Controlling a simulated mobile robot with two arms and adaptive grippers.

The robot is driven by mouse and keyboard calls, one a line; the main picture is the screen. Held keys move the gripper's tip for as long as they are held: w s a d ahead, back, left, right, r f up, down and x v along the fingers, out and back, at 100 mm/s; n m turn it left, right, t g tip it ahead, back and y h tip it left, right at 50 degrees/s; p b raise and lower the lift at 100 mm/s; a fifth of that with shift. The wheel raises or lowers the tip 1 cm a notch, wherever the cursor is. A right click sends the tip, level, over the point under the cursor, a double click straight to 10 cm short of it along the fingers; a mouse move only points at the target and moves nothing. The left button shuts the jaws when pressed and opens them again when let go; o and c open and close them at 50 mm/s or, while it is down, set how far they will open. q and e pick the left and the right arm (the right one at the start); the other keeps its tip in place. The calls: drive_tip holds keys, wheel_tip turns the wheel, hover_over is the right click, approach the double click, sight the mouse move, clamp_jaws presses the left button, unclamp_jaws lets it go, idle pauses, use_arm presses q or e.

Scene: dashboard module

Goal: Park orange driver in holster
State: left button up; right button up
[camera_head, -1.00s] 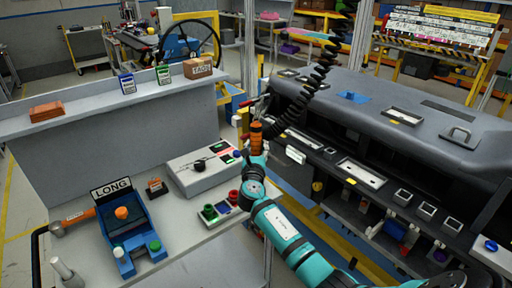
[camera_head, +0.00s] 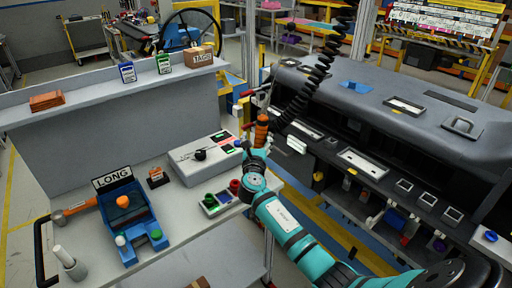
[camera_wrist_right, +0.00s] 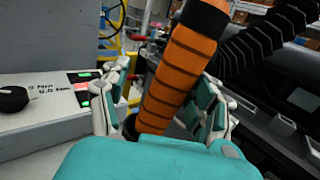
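The orange driver (camera_head: 261,130) stands nearly upright by the right end of the bench, beside the black coiled cord (camera_head: 302,100). In the right wrist view its ribbed orange grip (camera_wrist_right: 172,80) leans to the right, with a black band at its upper end. My right gripper (camera_head: 257,151) is around the driver, one finger on each side. In the wrist view the fingers (camera_wrist_right: 163,95) are spread, with a clear gap on the left and the right finger close to the grip. The driver's lower end is mostly hidden by my gripper. I cannot make out a holster for certain. My left gripper is not in view.
A grey control box (camera_head: 203,158) and a button tray (camera_head: 221,201) are left of my right arm. A blue stand (camera_head: 139,223) labelled LONG sits further left. The dark dashboard (camera_head: 405,120) fills the right side. Bare bench lies between stand and tray.

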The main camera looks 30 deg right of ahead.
drive_tip(key=v, duration=1.1)
drive_tip(key=shift+s, duration=0.15)
drive_tip(key=s+a+f+m+g+y, duration=0.35)
drive_tip(key=s+f+m+g, duration=0.25)
drive_tip(key=s+f+m, duration=0.75)
drive_tip(key=s+a+f+m+g+y, duration=0.2)
drive_tip(key=s+a+m+g+y, duration=0.15)
drive_tip(key=s+a+m, duration=0.5)
drive_tip(key=s+a+f+m+g+y, duration=0.1)
drive_tip(key=s+a+m+g+y, duration=0.25)
drive_tip(key=s, duration=0.75)
wheel_tip(320, 180, down, 27)
drive_tip(key=s+m, duration=0.1)
drive_tip(key=s, duration=0.1)
drive_tip(key=s+d+f, duration=0.1)
drive_tip(key=s+f, duration=0.6)
drive_tip(key=s, duration=0.1)
drive_tip(key=s+d+f, duration=0.2)
drive_tip(key=s+f, duration=0.6)
drive_tip(key=shift+d+f+g+y, duration=0.3)
drive_tip(key=shift+g+y, duration=0.05)
drive_tip(key=shift+g, duration=0.05)
